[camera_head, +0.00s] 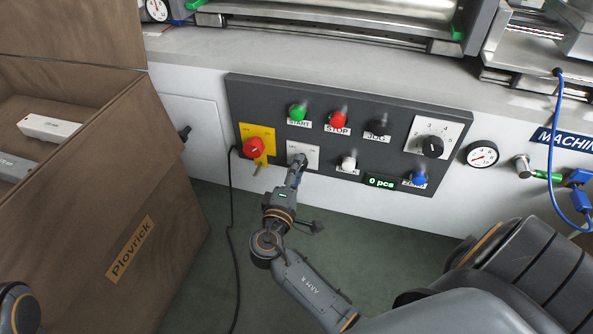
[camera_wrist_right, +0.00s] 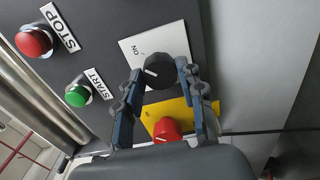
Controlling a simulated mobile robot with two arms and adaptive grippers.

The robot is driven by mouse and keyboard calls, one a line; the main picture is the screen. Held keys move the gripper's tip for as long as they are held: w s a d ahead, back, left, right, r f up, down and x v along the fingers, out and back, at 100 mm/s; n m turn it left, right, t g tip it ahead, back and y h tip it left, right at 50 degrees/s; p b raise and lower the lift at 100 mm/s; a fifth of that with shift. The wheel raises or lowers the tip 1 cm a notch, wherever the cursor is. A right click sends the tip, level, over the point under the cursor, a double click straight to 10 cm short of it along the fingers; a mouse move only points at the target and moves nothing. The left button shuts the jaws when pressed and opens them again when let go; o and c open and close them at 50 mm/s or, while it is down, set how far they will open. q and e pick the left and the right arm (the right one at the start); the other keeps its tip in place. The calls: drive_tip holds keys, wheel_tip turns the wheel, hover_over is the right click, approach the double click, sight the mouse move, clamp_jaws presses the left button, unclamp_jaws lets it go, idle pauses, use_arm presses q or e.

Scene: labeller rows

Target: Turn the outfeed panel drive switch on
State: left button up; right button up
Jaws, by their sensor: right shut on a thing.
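The drive switch is a black rotary knob (camera_wrist_right: 158,76) on a white plate (camera_wrist_right: 140,47) marked ON; a white line on the knob lies at a slant, off the ON mark. In the head view the white plate (camera_head: 312,158) sits low on the dark grey panel (camera_head: 225,84), and the gripper hides the knob. My right gripper (camera_head: 298,162) reaches up to it from below. In the right wrist view its fingers (camera_wrist_right: 160,72) are shut on the knob, one on each side. My left gripper is out of view.
A red knob on a yellow plate (camera_head: 268,134) is close left of the gripper. START (camera_head: 298,112), STOP (camera_head: 338,119), a black JOG button (camera_head: 378,127), and white and blue buttons are nearby. A brown crate (camera_head: 165,165) stands left; a black cable (camera_head: 231,230) hangs below.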

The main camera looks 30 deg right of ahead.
drive_tip(key=shift+d, duration=0.1)
drive_tip(key=o, duration=1.2)
drive_tip(key=shift+c, duration=0.2)
drive_tip(key=v, duration=1.2)
